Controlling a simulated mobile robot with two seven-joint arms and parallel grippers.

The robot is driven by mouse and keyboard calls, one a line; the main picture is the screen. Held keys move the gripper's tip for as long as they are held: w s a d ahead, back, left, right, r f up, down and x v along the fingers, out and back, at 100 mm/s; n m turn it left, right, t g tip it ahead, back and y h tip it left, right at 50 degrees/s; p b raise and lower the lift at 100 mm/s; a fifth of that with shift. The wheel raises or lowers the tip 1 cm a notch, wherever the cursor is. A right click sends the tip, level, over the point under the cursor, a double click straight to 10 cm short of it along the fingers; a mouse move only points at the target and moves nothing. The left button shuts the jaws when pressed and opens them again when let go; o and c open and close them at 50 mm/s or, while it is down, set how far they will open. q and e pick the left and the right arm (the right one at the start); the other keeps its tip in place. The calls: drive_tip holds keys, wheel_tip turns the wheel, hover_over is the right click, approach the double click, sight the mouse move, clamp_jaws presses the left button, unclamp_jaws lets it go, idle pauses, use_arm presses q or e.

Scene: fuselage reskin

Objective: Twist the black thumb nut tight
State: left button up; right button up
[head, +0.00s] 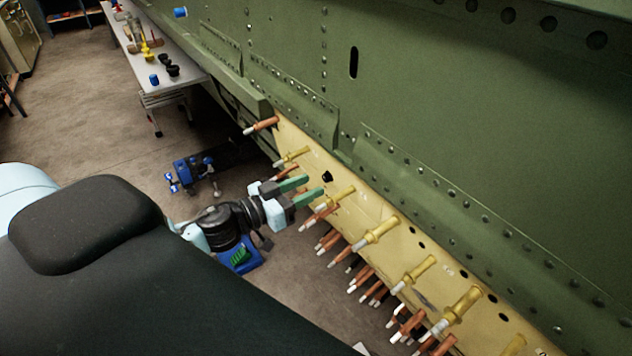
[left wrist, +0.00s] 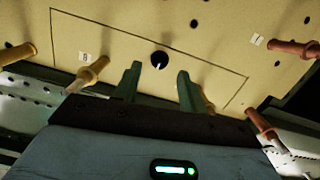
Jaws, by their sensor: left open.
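The black thumb nut (head: 327,176) sits on the yellow skin panel (head: 375,212) of the green fuselage. In the left wrist view the nut (left wrist: 159,60) is a round black knob with a small pale mark, on the panel inside a dark outlined rectangle. My left gripper (head: 308,190) has green fingers, open and empty, pointing at the panel just short of the nut. In the left wrist view its fingertips (left wrist: 157,72) stand to either side below the nut, apart from it. My right gripper is not in view.
Brass fasteners (head: 376,232) and several copper ones (head: 262,125) stick out of the panel around the nut, close to my left gripper. A grey bench (head: 185,72) with small parts stands at the back left. A blue device (head: 193,172) is on the floor.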

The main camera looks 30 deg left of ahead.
sight(324, 179)
use_arm(q)
drive_tip(key=shift+x, duration=1.65)
drive_tip(key=shift+c, duration=0.2)
clamp_jaws()
